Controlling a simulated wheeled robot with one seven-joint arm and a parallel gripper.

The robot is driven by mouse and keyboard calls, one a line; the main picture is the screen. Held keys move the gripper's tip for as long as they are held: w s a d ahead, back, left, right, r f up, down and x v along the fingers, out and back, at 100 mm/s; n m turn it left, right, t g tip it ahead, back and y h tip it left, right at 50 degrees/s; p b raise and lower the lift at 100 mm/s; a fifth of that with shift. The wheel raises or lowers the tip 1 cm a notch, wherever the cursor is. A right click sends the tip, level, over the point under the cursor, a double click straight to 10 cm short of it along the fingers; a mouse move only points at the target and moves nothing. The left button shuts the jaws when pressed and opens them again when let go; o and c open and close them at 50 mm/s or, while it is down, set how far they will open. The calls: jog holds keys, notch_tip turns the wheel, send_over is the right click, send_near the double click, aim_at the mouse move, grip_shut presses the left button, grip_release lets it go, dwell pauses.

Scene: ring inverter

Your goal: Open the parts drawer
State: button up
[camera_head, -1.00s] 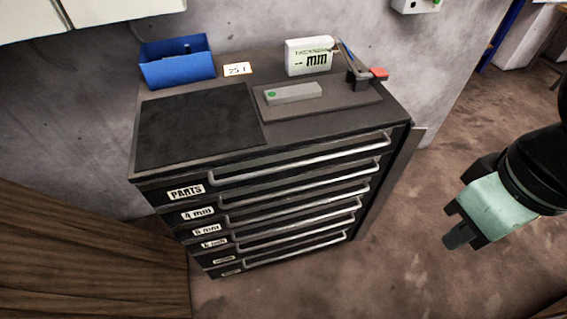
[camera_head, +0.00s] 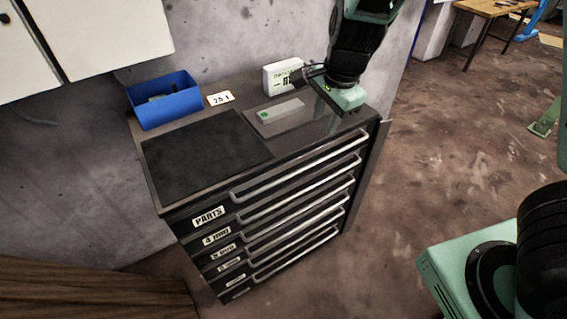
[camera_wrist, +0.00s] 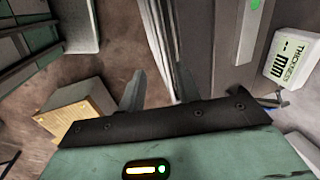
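The parts drawer (camera_head: 208,217) is the top drawer of the dark cabinet, labelled PARTS, and looks shut. Its long silver handle (camera_head: 300,166) runs along the front. My gripper's green body (camera_head: 346,97) is above the cabinet's right end in the head view, near the handle's right end. Its fingertips are not clear there. In the wrist view my gripper (camera_wrist: 158,88) has its two fingers apart with nothing between them. No contact with the handle shows.
Several labelled drawers lie below. The tool beside the gauge is partly hidden by my arm. Floor (camera_head: 450,150) is clear right of the cabinet.

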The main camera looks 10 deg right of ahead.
aim_at(310, 165)
jog(key=w+f+b, duration=0.1)
jog(key=f, duration=0.4)
jog(key=w+f+b, duration=0.1)
jog(key=f, duration=0.5)
jog(key=w+a+f+b, duration=0.1)
jog(key=f+b, duration=0.1)
jog(key=f, duration=0.4)
jog(key=shift+w, duration=0.2)
jog(key=shift+c, duration=0.2)
grip_shut()
